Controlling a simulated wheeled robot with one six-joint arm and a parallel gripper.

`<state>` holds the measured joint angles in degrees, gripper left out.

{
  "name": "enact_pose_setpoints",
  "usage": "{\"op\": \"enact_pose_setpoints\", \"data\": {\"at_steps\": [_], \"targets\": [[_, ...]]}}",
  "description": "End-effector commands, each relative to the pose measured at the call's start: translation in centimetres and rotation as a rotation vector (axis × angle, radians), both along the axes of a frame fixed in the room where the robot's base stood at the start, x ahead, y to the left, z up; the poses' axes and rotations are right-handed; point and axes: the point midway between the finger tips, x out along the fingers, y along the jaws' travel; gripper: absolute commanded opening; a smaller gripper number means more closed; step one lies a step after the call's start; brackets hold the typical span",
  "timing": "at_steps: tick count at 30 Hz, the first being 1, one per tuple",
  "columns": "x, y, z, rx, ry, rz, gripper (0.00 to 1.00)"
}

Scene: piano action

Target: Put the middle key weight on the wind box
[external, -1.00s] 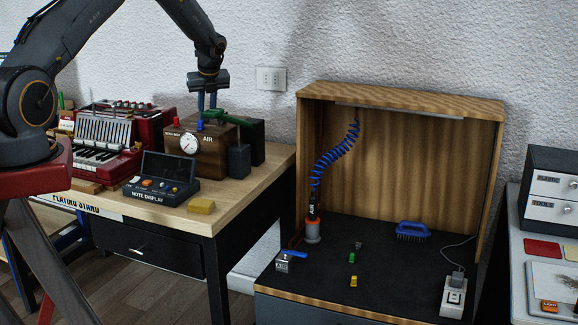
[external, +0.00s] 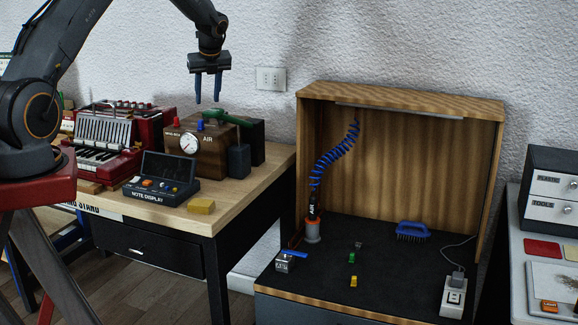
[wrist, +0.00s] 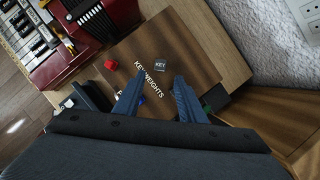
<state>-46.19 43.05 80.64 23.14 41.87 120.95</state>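The wind box (external: 205,160) is a brown wooden box with a round gauge and the word AIR, on the desk at left. In the wrist view its top (wrist: 185,60) carries the words KEY WEIGHTS. A small grey block marked KEY (wrist: 160,62) sits on that top, just past my fingertips and touching neither. Whether it is the middle weight I cannot tell. It cannot be made out in the external view. My gripper (external: 207,101) is open and empty above the wind box, fingers pointing down. It also shows in the wrist view (wrist: 159,78).
A red knob (wrist: 111,65), a blue knob (external: 200,125) and a green lever (external: 222,116) stand on or beside the wind box. The note display (external: 160,185) and a red accordion (external: 105,150) are near. A wooden booth (external: 400,95) with small blocks stands right.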

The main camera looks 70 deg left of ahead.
Motion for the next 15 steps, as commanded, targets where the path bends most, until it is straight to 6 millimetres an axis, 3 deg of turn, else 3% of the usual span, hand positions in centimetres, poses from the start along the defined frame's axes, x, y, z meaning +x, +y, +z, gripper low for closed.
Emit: {"op": "enact_pose_setpoints", "data": {"at_steps": [6,15], "targets": [[0.0,-1.4,3.3,0.002,-0.002,0.0,0.37],[0.0,-2.0,4.9,0.0,0.0,0.0,0.37]]}}
